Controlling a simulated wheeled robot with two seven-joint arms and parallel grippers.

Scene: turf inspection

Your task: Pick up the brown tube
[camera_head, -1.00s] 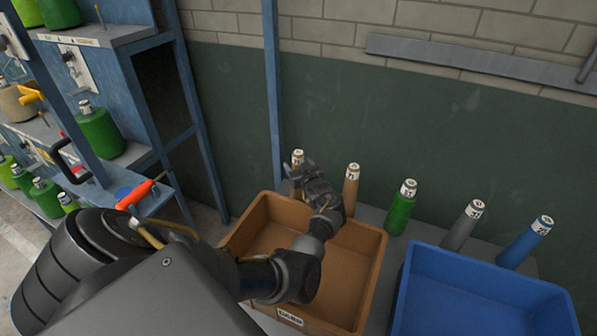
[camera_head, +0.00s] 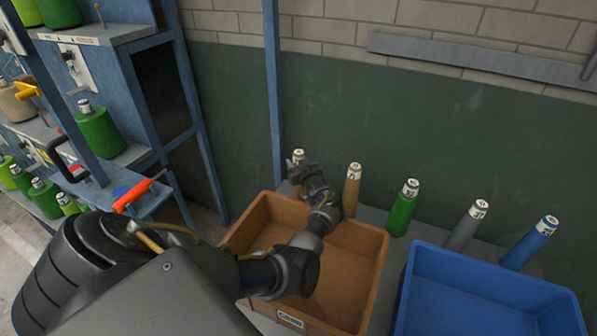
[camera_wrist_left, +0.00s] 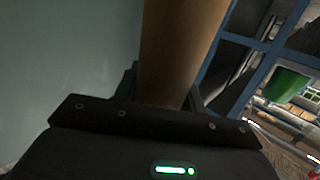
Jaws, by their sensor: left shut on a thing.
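A brown tube (camera_head: 298,157) with a pale labelled cap stands behind the brown bin, mostly hidden by my left gripper (camera_head: 308,180). In the left wrist view the brown tube (camera_wrist_left: 178,50) rises between the fingers of my left gripper (camera_wrist_left: 165,100), which is shut on it. Its lower end is hidden by the gripper body. A second brown tube (camera_head: 352,187) stands just to the right of the gripper, upright and apart from it. My right gripper is out of view.
Green (camera_head: 403,208), grey (camera_head: 467,225) and blue (camera_head: 529,243) tubes stand in a row to the right. A brown bin (camera_head: 365,290) lies under my left arm, with a blue bin (camera_head: 480,260) beside it. A blue shelf rack (camera_head: 165,90) stands at left.

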